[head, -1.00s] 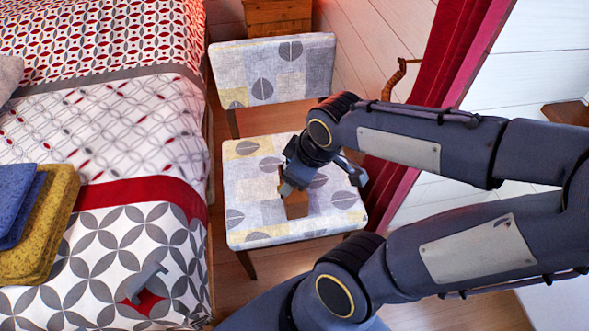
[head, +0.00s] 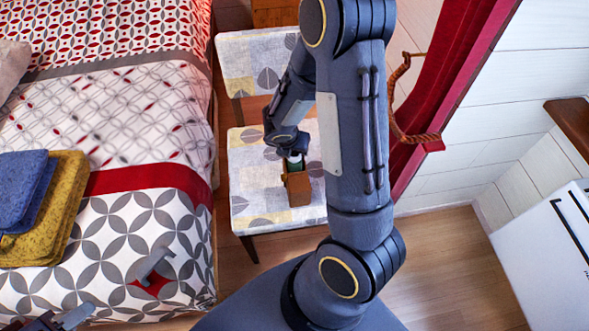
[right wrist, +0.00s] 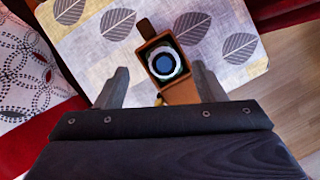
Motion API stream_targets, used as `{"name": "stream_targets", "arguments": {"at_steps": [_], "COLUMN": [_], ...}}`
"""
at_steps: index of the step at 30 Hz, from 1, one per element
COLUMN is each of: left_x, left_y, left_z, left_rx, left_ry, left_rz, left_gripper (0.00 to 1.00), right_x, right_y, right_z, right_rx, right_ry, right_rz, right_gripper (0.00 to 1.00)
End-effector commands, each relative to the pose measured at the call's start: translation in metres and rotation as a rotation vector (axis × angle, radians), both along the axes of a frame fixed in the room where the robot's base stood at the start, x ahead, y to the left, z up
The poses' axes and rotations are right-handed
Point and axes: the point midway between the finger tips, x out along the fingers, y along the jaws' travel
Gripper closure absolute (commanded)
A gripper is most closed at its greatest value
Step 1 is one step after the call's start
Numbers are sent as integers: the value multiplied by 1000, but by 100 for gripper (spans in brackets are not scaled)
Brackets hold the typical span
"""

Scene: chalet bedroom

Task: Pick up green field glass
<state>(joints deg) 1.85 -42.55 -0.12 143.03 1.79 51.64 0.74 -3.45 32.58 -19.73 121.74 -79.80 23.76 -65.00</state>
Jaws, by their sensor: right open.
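A brown case (head: 298,188) stands open-topped on the patterned chair seat (head: 262,212). The green field glass (head: 295,165) sits upright inside it, its green side and pale rim just showing. In the right wrist view its round pale rim and dark lens (right wrist: 165,63) face the camera inside the case. My right gripper (right wrist: 160,84) is open, its two fingers apart on either side of the case's near part in that view. My left gripper (head: 62,318) shows only partly at the bottom left edge.
The chair's backrest (head: 255,65) rises behind the seat. A bed (head: 130,115) with folded blue (head: 22,195) and yellow towels (head: 62,205) is on the left; a grey angular item (head: 153,265) is over it. Red curtain (head: 450,70) hangs right.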

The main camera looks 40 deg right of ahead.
Motion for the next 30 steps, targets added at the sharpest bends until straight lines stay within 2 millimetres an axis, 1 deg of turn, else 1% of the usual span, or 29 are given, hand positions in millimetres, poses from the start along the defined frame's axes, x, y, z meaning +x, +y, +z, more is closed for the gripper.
{"name": "stream_targets", "arguments": {"at_steps": [1,3,8,11,17,20,30], "left_x": [0,0,0,0,0,0,0], "left_y": [0,0,0,0,0,0,0], "left_z": [-6,-12,-20,-21,-20,-20,-20], "left_rx": [0,0,0,0,0,0,0], "left_ry": [0,0,0,0,0,0,0], "left_rz": [0,0,0,0,0,0,0], "left_gripper": [64,64,64,64,64,64,64], "right_x": [0,0,4,5,6,6,5], "right_y": [-3,-8,-15,-17,-17,-17,-17], "right_z": [-10,-21,-39,-43,-42,-42,-42], "right_rx": [0,0,1,1,2,2,2], "right_ry": [1,2,1,-1,-2,-2,-1], "right_rz": [-3,-3,-2,-4,-4,-4,-5], "right_gripper": [37,37,37,37,37,47,92]}}
